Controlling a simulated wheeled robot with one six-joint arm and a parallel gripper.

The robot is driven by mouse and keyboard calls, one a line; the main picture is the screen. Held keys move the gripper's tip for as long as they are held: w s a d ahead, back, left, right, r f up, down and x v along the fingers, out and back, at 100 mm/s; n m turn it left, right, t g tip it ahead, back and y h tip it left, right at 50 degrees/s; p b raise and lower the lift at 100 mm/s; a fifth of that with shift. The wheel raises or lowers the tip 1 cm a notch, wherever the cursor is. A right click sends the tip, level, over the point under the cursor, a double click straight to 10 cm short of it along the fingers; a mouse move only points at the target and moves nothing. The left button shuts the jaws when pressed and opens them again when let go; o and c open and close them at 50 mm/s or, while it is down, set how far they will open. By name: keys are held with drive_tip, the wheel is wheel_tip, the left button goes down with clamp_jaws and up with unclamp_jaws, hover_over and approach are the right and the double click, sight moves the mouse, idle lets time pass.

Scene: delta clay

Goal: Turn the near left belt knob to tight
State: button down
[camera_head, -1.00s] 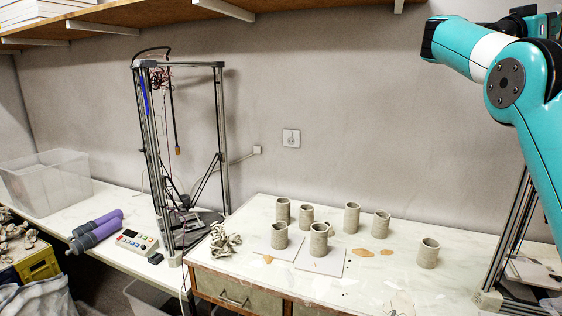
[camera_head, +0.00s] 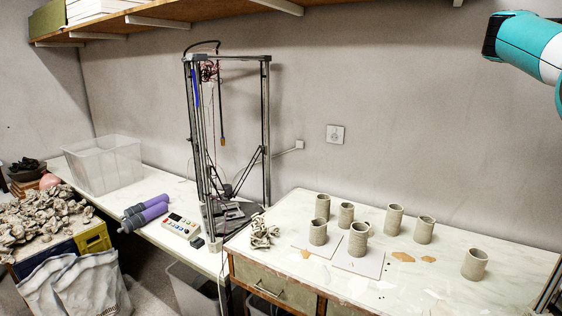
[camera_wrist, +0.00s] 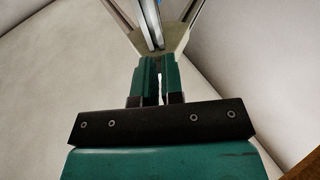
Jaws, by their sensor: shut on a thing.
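In the wrist view my gripper (camera_wrist: 160,62) is shut, its two dark green fingers close together with a narrow bright slit between them. The fingertips are at a tan corner block (camera_wrist: 174,42) of a frame. A metal rail (camera_wrist: 150,18) rises from that block. The belt knob is not clearly visible; what is between the fingertips is hidden by them. In the head view my gripper is out of the picture, with only part of my teal arm at the top right.
A delta printer (camera_head: 268,130) stands on the left bench. A second printer frame (camera_head: 548,292) shows at the lower right edge. Several clay cups (camera_head: 474,264) stand on the right table. A clear bin (camera_head: 100,165) is at the left, and a shelf (camera_head: 180,20) runs above.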

drive_tip(key=shift+s+d+r, duration=0.1)
drive_tip(key=shift+d+r, duration=0.05)
drive_tip(key=b+v, duration=0.5)
drive_tip(key=v, duration=0.1)
drive_tip(key=shift+r, duration=0.15)
idle(0.6)
